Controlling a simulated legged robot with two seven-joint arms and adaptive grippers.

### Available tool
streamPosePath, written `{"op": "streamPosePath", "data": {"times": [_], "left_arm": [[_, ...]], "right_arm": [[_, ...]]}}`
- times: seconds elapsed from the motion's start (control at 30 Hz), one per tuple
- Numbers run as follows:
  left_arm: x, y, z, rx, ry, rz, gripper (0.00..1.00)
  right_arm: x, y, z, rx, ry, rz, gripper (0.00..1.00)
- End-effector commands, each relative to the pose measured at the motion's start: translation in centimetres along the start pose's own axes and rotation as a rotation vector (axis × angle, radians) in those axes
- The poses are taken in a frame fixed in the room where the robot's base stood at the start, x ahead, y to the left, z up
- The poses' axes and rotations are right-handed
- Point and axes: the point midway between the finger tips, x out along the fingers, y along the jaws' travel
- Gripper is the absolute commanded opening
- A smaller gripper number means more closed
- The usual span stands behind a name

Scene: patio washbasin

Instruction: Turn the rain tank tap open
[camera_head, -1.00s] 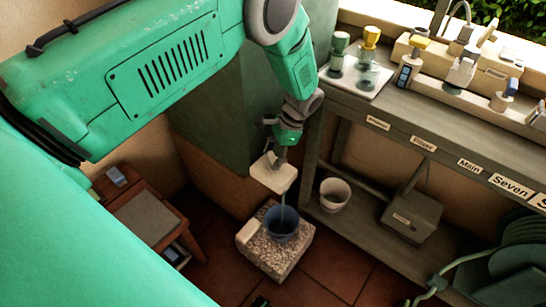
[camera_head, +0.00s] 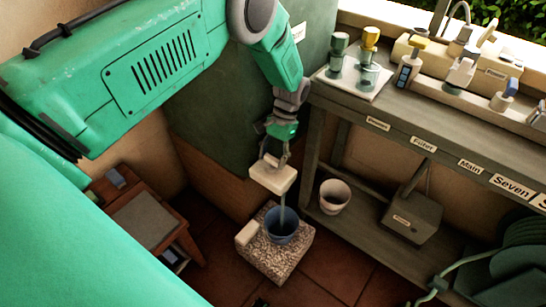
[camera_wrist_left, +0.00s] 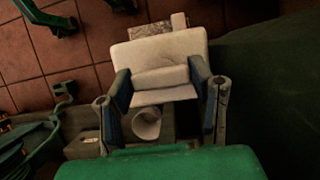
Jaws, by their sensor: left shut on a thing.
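The dark green rain tank (camera_head: 215,110) stands in the back corner, partly behind my arm. Its tap is a cream block (camera_head: 272,179) low at the tank's right side. The wrist view shows the tap body (camera_wrist_left: 160,47) with a raised cream bar handle (camera_wrist_left: 160,78). My left gripper (camera_head: 270,160) is shut on that handle, one finger at each end; the fingers also show in the wrist view (camera_wrist_left: 160,90). A thin pale stream (camera_head: 283,212) runs from under the tap into a blue bucket (camera_head: 282,237). My right gripper is not in view.
The bucket stands on a speckled stone block (camera_head: 280,262). A pale bucket (camera_head: 334,198) and a grey box (camera_head: 412,217) sit on the bench's lower shelf. A wooden stool (camera_head: 145,222) is at left; a green hose reel (camera_head: 510,262) is at right.

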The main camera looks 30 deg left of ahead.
Motion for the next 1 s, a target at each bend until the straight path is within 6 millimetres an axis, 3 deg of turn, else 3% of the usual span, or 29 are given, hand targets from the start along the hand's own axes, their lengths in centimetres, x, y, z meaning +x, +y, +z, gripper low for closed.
{"op": "streamPosePath", "data": {"times": [0.37,0.4,0.43,0.47,1.0], "left_arm": [[-0.53,-0.04,-0.45,-0.006,0.018,0.001,0.19],[-0.53,-0.05,-0.45,-0.006,0.018,0.001,0.55],[-0.51,-0.05,-0.44,-0.006,0.018,0.001,0.65],[-0.48,-0.05,-0.41,-0.006,0.017,0.001,0.69],[-0.10,-0.06,-0.04,0.022,0.003,-0.012,0.69]], "right_arm": [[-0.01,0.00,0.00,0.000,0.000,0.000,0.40],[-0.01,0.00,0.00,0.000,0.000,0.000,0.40],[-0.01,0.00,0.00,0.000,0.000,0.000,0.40],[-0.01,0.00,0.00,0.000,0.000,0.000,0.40],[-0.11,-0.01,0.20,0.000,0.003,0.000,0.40]]}}
